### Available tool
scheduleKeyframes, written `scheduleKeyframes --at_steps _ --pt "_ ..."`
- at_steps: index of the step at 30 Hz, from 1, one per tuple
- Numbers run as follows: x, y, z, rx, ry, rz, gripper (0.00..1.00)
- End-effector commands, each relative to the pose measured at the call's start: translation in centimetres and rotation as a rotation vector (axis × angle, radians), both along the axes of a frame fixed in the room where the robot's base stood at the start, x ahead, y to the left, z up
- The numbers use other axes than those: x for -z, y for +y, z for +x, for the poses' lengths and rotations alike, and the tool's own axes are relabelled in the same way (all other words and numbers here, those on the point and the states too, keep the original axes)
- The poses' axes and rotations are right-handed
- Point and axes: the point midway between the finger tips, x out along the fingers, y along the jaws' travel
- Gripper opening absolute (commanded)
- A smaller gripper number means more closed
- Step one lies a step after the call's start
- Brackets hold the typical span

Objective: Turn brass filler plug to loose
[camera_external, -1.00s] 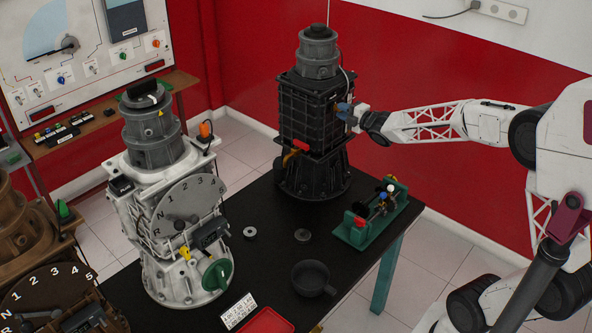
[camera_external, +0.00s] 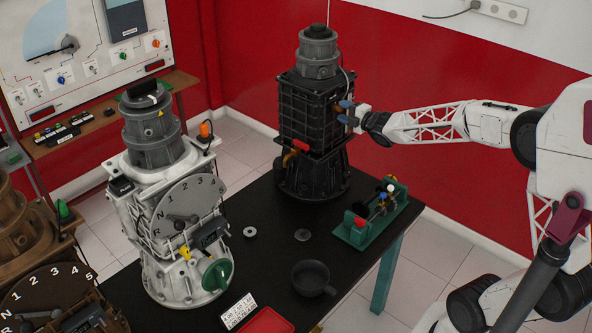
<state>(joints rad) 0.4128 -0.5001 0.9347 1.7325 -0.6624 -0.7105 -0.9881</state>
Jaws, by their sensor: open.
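The black gearbox unit (camera_external: 305,112) stands upright at the far end of the black table. A small brass-coloured spot, seemingly the filler plug (camera_external: 336,108), shows on its right face, partly covered by my fingers. The fingertips are close to the brass spot. I cannot tell whether they touch it.
A green fixture (camera_external: 352,234) with coloured knobs sits at the table's right edge. A dark bowl (camera_external: 312,277) and two discs lie mid-table.

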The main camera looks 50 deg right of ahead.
Motion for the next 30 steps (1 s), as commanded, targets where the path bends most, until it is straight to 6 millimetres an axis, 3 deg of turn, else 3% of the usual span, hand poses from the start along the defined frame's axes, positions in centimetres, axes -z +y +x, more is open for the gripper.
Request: scheduleKeyframes --at_steps 18,30 --pt "0.0 0.0 -6.2 0.001 0.0 -0.001 0.49" --pt "0.0 0.0 -7.2 0.0 0.0 0.001 0.49"
